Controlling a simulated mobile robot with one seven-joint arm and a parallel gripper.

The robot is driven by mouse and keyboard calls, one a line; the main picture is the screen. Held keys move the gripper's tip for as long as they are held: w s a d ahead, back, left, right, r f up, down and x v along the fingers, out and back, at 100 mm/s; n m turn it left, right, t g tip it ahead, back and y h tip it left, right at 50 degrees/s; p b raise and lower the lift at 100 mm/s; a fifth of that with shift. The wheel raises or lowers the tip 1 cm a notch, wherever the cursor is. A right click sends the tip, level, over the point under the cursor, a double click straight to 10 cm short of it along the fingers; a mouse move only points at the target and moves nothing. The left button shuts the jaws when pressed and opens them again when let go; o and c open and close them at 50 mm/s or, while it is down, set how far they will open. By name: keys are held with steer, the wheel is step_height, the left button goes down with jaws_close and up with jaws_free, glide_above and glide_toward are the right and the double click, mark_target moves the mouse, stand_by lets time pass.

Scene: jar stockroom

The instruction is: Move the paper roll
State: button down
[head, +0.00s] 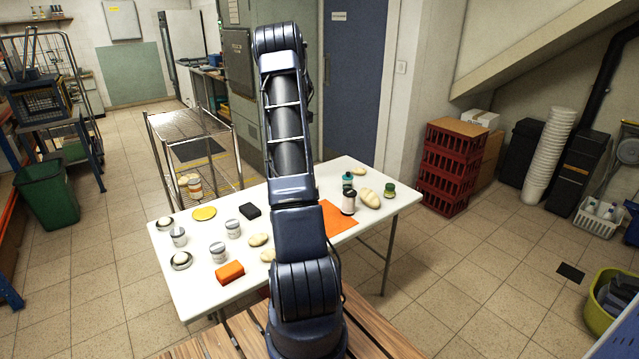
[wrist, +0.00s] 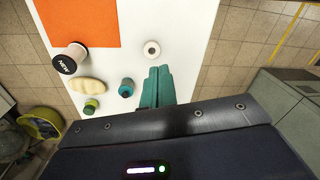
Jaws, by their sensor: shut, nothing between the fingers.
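The paper roll appears to be the small white ring with a dark centre (wrist: 152,48), seen end-on on the white table (wrist: 190,50) in the wrist view. I cannot pick it out in the head view, where my arm covers part of the table. My gripper (wrist: 158,70) shows as two teal fingers, shut together and empty. In the wrist picture its tips are just below the paper roll, apart from it. How high the gripper is above the table is hard to tell. It is hidden in the head view.
Near the roll are a teal bottle (wrist: 126,88), a green jar (wrist: 91,105), a potato-like item (wrist: 90,87) and a black-topped "NEW" container (wrist: 67,60) by the orange mat (wrist: 85,20).

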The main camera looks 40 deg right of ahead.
steer(key=w+d+f+m, duration=0.1)
steer(key=d+f+m, duration=0.1)
steer(key=d+f, duration=0.6)
steer(key=m+g, duration=0.1)
glide_above(321, 187)
steer(key=d, duration=0.3)
step_height(321, 187, down, 12)
step_height(321, 187, down, 10)
steer(key=shift+w+d+r, duration=0.1)
steer(key=shift+r, duration=0.05)
steer(key=a, duration=0.3)
steer(key=shift+a, duration=0.5)
steer(key=a, duration=2)
steer(key=shift+a, duration=0.25)
steer(key=shift+d, duration=0.1)
